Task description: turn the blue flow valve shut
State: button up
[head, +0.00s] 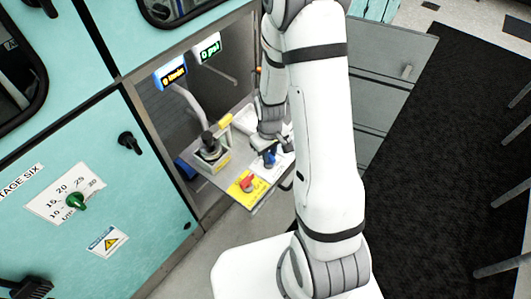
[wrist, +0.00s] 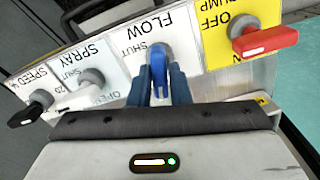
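The blue flow valve (wrist: 158,66) sits on a white panel marked FLOW, which reads upside down in the wrist view. Its blue handle points toward the bottom of that view, and the word SHUT is printed to its left. My gripper (wrist: 160,88) has its two dark blue fingers on either side of the handle, close against it, and appears shut on it. In the head view the blue valve (head: 269,159) shows just below my gripper (head: 268,146). The flow panel's OPEN mark is not visible.
A red pump lever (wrist: 265,41) on a yellow panel is right of the valve. A white spray handle (wrist: 80,96) and a black speed knob (wrist: 30,110) are to the left. In the head view, a black-handled joystick (head: 209,144) stands left of my gripper.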

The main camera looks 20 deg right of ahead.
grip_shut()
jog(key=shift+c, duration=1.4)
grip_release()
jog(key=shift+a, duration=0.6)
jog(key=shift+w+d, duration=0.1)
jog(key=shift+d, duration=0.25)
grip_shut()
jog(key=shift+d+f+m, duration=0.1)
jog(key=shift+d+m, duration=0.15)
jog(key=shift+m, duration=0.15)
jog(key=m+b, duration=0.2)
jog(key=m, duration=0.1)
jog(key=shift+m, duration=0.4)
jog(key=m+b, duration=0.1)
jog(key=m, duration=0.2)
jog(key=shift+m, duration=0.3)
jog(key=m+b, duration=0.2)
jog(key=m, duration=0.4)
jog(key=shift+m, duration=0.3)
jog(key=shift+s, duration=0.2)
